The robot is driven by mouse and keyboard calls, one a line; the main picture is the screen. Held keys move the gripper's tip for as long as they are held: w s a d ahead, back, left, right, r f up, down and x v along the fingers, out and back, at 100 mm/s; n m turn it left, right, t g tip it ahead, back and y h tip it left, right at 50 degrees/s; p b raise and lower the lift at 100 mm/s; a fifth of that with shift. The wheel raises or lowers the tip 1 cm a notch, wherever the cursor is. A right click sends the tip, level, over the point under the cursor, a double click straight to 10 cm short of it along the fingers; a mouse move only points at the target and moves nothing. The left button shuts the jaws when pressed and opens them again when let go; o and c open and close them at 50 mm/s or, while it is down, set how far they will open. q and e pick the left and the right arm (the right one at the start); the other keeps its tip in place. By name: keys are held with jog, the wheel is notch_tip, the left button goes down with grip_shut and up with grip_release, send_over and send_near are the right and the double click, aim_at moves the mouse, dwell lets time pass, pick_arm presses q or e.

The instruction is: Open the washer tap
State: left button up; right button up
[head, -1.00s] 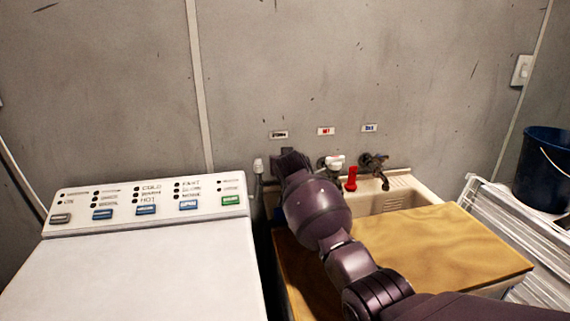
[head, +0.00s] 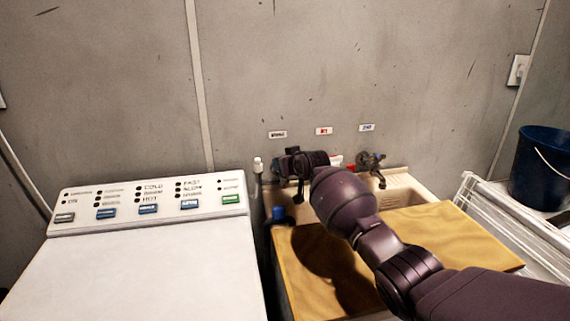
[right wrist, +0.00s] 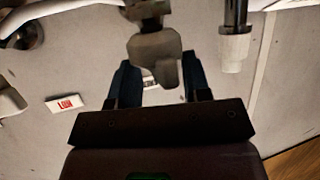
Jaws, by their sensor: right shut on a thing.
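The washer tap shows in the right wrist view as a grey metal body (right wrist: 153,45) with a stubby lower part between my two dark blue fingers. My right gripper (right wrist: 160,82) is shut on this tap. In the head view my right gripper (head: 291,165) is at the wall, below the leftmost label (head: 278,134), and its wrist hides most of the tap. The washer (head: 150,265) stands at the left. My left gripper is not in view.
Another tap (head: 372,162) is on the wall to the right, above a sink (head: 408,190) partly covered by a wooden board (head: 440,240). A white-ended pipe (head: 258,165) stands left of my gripper. A blue bucket (head: 545,170) is at far right.

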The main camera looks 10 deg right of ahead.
jog(key=shift+a+f+n+g+y+b, duration=0.15)
jog(key=shift+f+n+g+y+b, duration=0.15)
jog(key=shift+f+n+y+b, duration=0.1)
jog(key=shift+r+n+y+b, duration=0.1)
jog(key=shift+n+y+b, duration=0.2)
jog(key=shift+y+b, duration=0.1)
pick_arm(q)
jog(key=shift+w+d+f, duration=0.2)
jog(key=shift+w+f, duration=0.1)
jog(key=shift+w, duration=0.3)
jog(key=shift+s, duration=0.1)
pick_arm(e)
jog(key=o, duration=0.7)
jog(key=shift+s+a+r, duration=0.1)
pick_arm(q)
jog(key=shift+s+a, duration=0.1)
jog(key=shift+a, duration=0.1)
pick_arm(e)
jog(key=shift+r, duration=0.15)
